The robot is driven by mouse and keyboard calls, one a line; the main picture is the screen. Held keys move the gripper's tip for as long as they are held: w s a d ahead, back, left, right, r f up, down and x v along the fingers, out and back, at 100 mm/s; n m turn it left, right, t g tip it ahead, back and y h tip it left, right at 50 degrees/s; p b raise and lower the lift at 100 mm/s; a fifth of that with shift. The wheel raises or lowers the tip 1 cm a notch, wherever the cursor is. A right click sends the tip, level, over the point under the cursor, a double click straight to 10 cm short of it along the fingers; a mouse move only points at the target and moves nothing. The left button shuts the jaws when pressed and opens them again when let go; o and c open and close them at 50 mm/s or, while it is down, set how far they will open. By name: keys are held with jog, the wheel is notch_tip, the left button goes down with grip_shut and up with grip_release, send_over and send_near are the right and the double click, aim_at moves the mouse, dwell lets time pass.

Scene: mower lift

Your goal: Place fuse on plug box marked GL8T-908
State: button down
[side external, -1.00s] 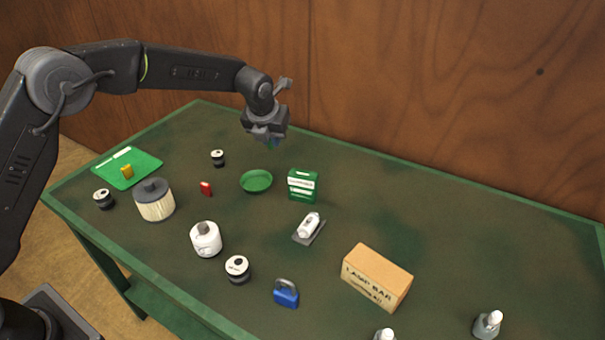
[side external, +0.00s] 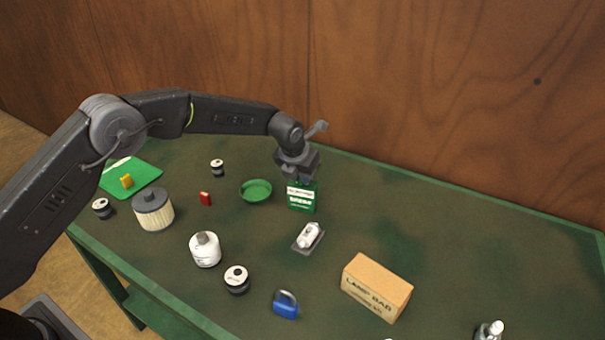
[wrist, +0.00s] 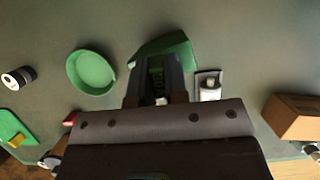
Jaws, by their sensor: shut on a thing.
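My gripper (side external: 299,178) is shut on a small dark green piece that looks like a fuse (wrist: 156,76), seen between the fingers in the wrist view. In the side view the fingers hide the piece. The green box with white labels (side external: 302,198) stands upright just below my gripper; its label is too small to read surely. In the wrist view this green box (wrist: 172,46) shows beyond and beside the fingers, partly covered by them. I cannot tell whether the held piece touches the box. A red fuse (side external: 205,198) lies on the table and a yellow one (side external: 127,181) on a green mat.
A green dish (side external: 256,190) is left of the box. A white item on a grey base (side external: 308,236) is in front of it. A cardboard box (side external: 376,287), blue padlock (side external: 286,305), white canister (side external: 205,249) and ribbed filter (side external: 153,209) stand around. The table's back right is clear.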

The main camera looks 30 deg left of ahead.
jog(key=shift+f, duration=0.2)
jog(key=c, duration=1.1)
grip_release()
jog(key=shift+c, duration=0.2)
jog(key=v, duration=1.2)
jog(key=shift+r, duration=0.25)
jog(key=s+a+r+n, duration=0.4)
jog(key=s+r+n, duration=0.2)
jog(key=s+n, duration=0.2)
jog(key=s+a+r+n, duration=0.3)
jog(key=s+r+n, duration=0.3)
jog(key=s+n, duration=0.2)
jog(key=s+a+f+n, duration=0.1)
jog(key=s+a+n, duration=0.1)
jog(key=s+n, duration=0.8)
jog(key=s+a+f+n+t, duration=0.1)
jog(key=s+a+f+n, duration=0.1)
jog(key=s+n, duration=0.8)
jog(key=shift+s, duration=0.75)
